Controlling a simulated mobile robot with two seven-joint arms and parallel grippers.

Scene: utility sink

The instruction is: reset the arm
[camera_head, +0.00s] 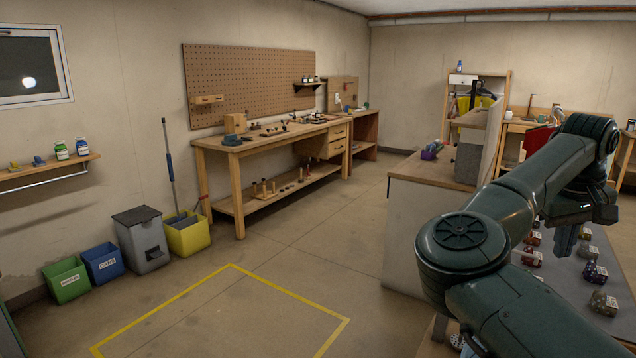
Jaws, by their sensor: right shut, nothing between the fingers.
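My right arm fills the right side of the head view, dark green, bent at a large round joint. My right gripper (565,243) hangs from its end and points down over a grey surface (569,281) at the right. Its fingers are shut with nothing held. My left gripper is not in view.
Several small dark packages (603,303) lie on the grey surface near my right gripper. A pale counter (412,225) stands left of my arm. A wooden workbench (240,180) and bins (140,240) line the left wall. The yellow-marked floor is clear.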

